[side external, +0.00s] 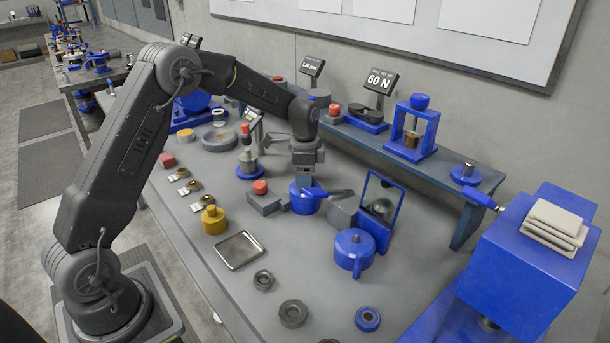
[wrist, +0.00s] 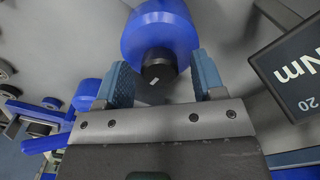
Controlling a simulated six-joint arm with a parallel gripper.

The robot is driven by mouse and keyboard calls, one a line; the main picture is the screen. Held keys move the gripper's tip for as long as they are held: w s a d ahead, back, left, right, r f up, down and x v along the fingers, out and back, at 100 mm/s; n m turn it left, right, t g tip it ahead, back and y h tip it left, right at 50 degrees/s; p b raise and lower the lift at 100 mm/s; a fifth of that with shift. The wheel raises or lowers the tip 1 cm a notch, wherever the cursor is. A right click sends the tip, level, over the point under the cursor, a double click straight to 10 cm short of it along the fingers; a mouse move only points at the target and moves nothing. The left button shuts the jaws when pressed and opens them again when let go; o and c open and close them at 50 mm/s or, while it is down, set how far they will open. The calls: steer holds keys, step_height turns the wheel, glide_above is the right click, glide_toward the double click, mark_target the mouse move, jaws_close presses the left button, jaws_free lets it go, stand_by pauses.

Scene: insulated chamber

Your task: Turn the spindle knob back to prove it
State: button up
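The spindle knob appears to be the short black cylinder with a small white mark (wrist: 156,75) in the wrist view. It projects from a round blue body (wrist: 160,30). My gripper (wrist: 160,66) is open, with one blue-padded finger on each side of the black knob and a visible gap to both. In the side view my gripper (side external: 304,180) points down just above a low blue round fixture (side external: 303,205), likely the same body. The knob is hidden there behind the fingers, and I cannot tell its depth between them.
A display reading Nm and 20 (wrist: 295,75) stands close right of my gripper in the wrist view. A blue-framed mirror (side external: 380,207), a blue pot (side external: 354,252) and a red-topped grey block (side external: 264,202) stand nearby. The front bench holds a square tray (side external: 240,250) and several rings.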

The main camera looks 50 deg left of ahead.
steer(key=shift+r, duration=0.1)
step_height(320, 180, up, 14)
steer(key=shift+f, duration=0.2)
stand_by(0.3)
steer(key=s+d+r+n+t, duration=0.1)
steer(key=s+d+r+n, duration=0.1)
steer(key=s+d+r, duration=0.35)
steer(key=s+d+r+n+t, duration=0.2)
steer(key=s, duration=0.7)
steer(key=s+d+f+n+t, duration=0.1)
steer(key=s+d+f+n, duration=0.1)
steer(key=s, duration=0.5)
steer(key=s+d+f+n+t, duration=0.1)
steer(key=s+d+f+n, duration=0.1)
steer(key=s, duration=0.6)
steer(key=shift+d+f+n+t, duration=0.15)
steer(key=shift+d+n+t, duration=0.15)
steer(key=shift+d+n, duration=0.2)
